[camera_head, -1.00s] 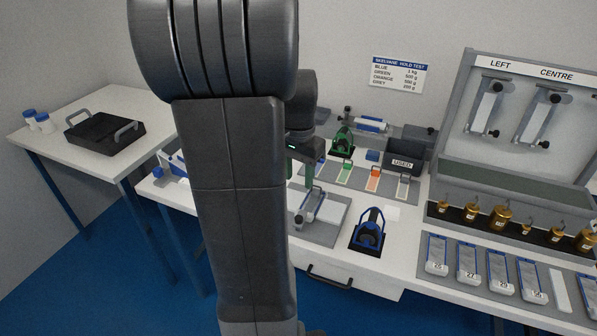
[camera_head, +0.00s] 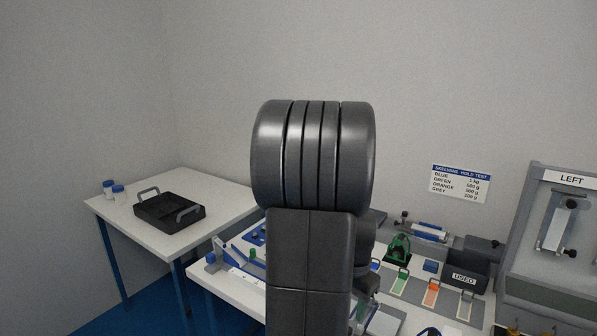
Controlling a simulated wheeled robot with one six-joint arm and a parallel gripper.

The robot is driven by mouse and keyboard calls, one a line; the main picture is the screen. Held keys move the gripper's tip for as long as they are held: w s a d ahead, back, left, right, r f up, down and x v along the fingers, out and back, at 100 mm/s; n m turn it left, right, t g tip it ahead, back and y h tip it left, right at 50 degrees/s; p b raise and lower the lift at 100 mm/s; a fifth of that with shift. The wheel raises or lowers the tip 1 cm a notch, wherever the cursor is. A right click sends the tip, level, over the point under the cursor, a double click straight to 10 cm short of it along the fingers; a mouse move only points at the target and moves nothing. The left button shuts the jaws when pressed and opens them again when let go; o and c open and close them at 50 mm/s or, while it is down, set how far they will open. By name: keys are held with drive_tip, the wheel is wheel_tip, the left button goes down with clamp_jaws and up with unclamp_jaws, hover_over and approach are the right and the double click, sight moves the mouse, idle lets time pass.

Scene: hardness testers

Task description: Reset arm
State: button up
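My own dark grey arm stands upright in the middle of the head view and covers part of the workbench. Its large ribbed joint is at the top, in front of the back wall. My gripper is not visible; it is hidden behind the arm or out of the picture.
A side table (camera_head: 221,189) at left bears a black tray (camera_head: 170,211) with grey handles and white bottles with blue caps (camera_head: 118,192). Behind my arm, the workbench (camera_head: 400,318) holds a green clamp-like tool (camera_head: 398,249), a USED bin (camera_head: 466,275) and a board marked LEFT (camera_head: 530,230).

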wheel_tip(320, 180, down, 7)
drive_tip(key=shift+f, duration=0.1)
idle(0.5)
